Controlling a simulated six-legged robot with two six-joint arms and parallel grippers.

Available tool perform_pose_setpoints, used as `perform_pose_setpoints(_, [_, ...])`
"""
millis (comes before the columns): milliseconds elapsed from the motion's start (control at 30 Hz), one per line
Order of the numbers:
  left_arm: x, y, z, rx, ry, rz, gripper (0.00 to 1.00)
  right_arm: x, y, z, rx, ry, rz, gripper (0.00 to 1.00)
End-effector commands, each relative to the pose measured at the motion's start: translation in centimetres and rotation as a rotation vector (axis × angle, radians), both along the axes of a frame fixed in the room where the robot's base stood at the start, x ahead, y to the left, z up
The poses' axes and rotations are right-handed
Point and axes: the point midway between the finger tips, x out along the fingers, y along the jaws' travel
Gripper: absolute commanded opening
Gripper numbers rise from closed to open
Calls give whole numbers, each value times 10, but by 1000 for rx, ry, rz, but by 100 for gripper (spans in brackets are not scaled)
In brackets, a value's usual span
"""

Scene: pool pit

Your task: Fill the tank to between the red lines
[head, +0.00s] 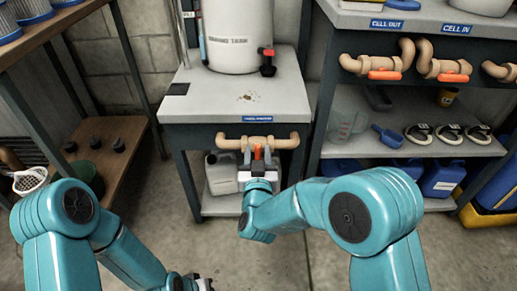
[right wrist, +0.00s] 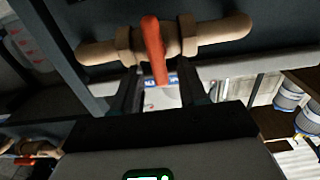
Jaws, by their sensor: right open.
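The white tank (head: 238,40) stands upright on a grey table (head: 190,95). A narrow upright strip (head: 202,45) shows on its left side; I cannot make out red lines or a level. A red-handled black fitting (head: 267,62) sits low on its right. Below the table's front edge runs a tan pipe with an orange valve handle (head: 257,152), set across the pipe. My right gripper (head: 258,163) is open at this handle. In the right wrist view the handle (right wrist: 153,45) lies between the open fingers; contact is unclear. My left gripper (head: 203,284) barely shows at the bottom edge.
A right bench carries more tan pipes with orange handles (head: 384,75), labelled CELL OUT and CELL IN. Its shelf holds a jug, a blue scoop (head: 387,136) and several black-and-white parts. A pale canister (head: 221,173) stands under the table. A wooden shelf (head: 115,165) is at left.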

Motion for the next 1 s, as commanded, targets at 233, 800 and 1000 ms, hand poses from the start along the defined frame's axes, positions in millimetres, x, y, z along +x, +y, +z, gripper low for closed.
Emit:
perform_pose_setpoints(233, [0,0,0,0,0,0,0,-3,1,-1,0,1,-1,43])
perform_pose_setpoints(800, [0,0,0,0,0,0,0,-3,1,-1,-2,1,-1,0])
perform_pose_setpoints(1000, [-1,0,1,-1,3,0,0,-2,2,0,-32,1,0,0])
